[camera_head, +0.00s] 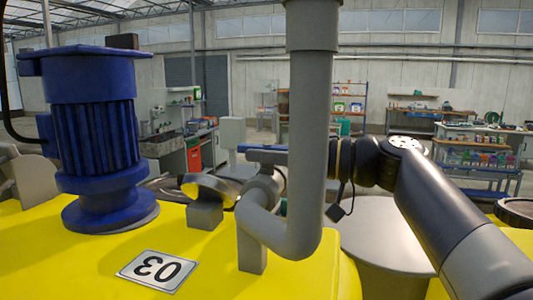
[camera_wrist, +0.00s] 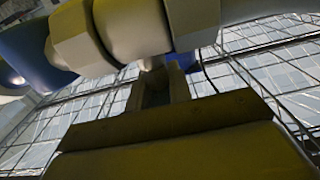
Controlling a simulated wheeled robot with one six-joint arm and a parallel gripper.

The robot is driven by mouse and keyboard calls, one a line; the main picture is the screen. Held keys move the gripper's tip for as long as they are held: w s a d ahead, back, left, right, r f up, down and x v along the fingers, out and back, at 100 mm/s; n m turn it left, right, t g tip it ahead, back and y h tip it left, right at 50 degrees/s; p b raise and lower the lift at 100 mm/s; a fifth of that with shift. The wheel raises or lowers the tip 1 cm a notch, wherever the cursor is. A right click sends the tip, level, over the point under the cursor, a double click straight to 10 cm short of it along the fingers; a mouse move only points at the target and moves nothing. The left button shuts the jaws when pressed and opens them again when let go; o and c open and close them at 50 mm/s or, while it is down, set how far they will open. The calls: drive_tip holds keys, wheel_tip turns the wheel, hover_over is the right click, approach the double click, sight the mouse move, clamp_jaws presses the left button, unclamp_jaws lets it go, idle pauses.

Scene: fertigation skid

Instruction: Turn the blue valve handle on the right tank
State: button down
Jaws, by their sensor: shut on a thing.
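The blue valve handle (camera_head: 262,148) is a flat bar on grey pipework above the yellow tank (camera_head: 95,255) marked 03. It runs left to right, and its right end goes behind the thick grey upright pipe (camera_head: 310,130). My arm comes in from the right at handle height, and my gripper's tip is hidden behind that pipe. In the wrist view my gripper (camera_wrist: 157,85) reaches up to a bit of blue handle (camera_wrist: 184,62) just under grey pipe fittings. It is shut on the handle; the contact itself is dark and partly hidden.
A blue motor (camera_head: 97,140) stands on the tank at left, and a round gauge-like part (camera_head: 208,189) sits between it and the pipes. The bent grey pipe is close to my gripper. Benches and shelves are far behind.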

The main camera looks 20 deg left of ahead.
drive_tip(key=shift+n+g, duration=0.7)
drive_tip(key=shift+g, duration=0.4)
drive_tip(key=n+g, duration=0.1)
drive_tip(key=n+g+h, duration=0.1)
drive_tip(key=g, duration=0.1)
drive_tip(key=shift+r+h, duration=0.15)
drive_tip(key=shift+h, duration=0.15)
drive_tip(key=shift+n+g+p, duration=0.3)
drive_tip(key=shift+n+g, duration=0.1)
drive_tip(key=shift+g, duration=0.2)
drive_tip(key=c, duration=1.4)
unclamp_jaws()
drive_tip(key=shift+o, duration=0.2)
drive_tip(key=b+v, duration=0.2)
drive_tip(key=v, duration=0.9)
drive_tip(key=shift+a, duration=0.15)
